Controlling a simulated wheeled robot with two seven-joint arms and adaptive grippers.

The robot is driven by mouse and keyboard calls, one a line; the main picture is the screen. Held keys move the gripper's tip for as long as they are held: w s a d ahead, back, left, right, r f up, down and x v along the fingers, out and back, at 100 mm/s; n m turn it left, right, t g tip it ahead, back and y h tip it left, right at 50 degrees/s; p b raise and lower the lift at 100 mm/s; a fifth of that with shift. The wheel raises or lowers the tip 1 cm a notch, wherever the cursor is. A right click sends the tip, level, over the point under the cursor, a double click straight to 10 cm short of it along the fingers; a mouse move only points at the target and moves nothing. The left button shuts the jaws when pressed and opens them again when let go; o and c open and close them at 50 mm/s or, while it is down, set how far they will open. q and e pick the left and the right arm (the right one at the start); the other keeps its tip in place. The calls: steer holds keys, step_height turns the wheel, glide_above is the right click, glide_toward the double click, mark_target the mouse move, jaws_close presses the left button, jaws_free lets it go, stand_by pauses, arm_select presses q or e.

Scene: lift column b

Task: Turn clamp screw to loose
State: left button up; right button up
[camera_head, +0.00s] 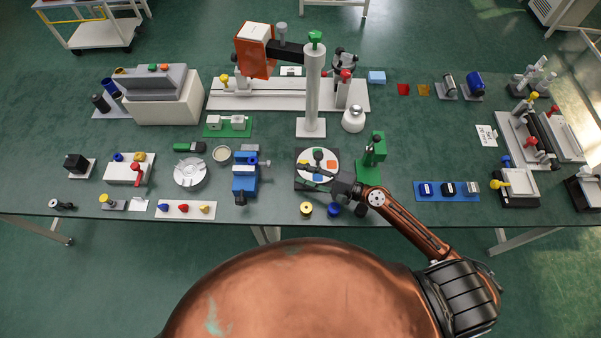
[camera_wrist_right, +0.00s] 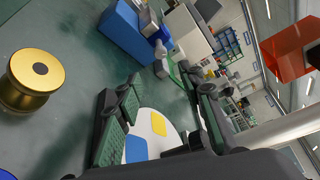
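No screw is labelled as the clamp screw, and I cannot tell which part it is. A white column (camera_head: 314,92) stands at the back middle with a green knob (camera_head: 315,37) on top. Its dark arm (camera_head: 291,51) carries a grey knob (camera_head: 282,29) and an orange-and-white box (camera_head: 255,50). The orange box (camera_wrist_right: 288,48) also shows in the right wrist view. My right gripper (camera_head: 308,184) is low over the round white plate, well in front of the column. In the right wrist view its fingers (camera_wrist_right: 160,78) are apart with nothing gripped. My left gripper is not in view.
The white plate (camera_head: 318,155) holds coloured pieces. A blue vise (camera_head: 245,178) stands left of the gripper, a green stand (camera_head: 371,165) right of it. A yellow spool (camera_head: 306,209) lies at the front edge. Bare table lies right of the green stand.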

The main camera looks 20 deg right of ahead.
mark_target(268, 164)
steer(key=w+a+m+g, duration=0.1)
steer(key=w+a, duration=0.1)
steer(key=w+a+m+p, duration=0.1)
steer(key=w+a+m, duration=0.1)
steer(key=a, duration=0.1)
steer(key=shift+w+r+g, duration=0.2)
steer(key=shift+g, duration=0.2)
steer(key=shift+m, duration=0.3)
steer(key=x, duration=0.7)
steer(key=shift+w+a+f, duration=0.1)
steer(key=shift+w+f, duration=0.05)
jaws_close()
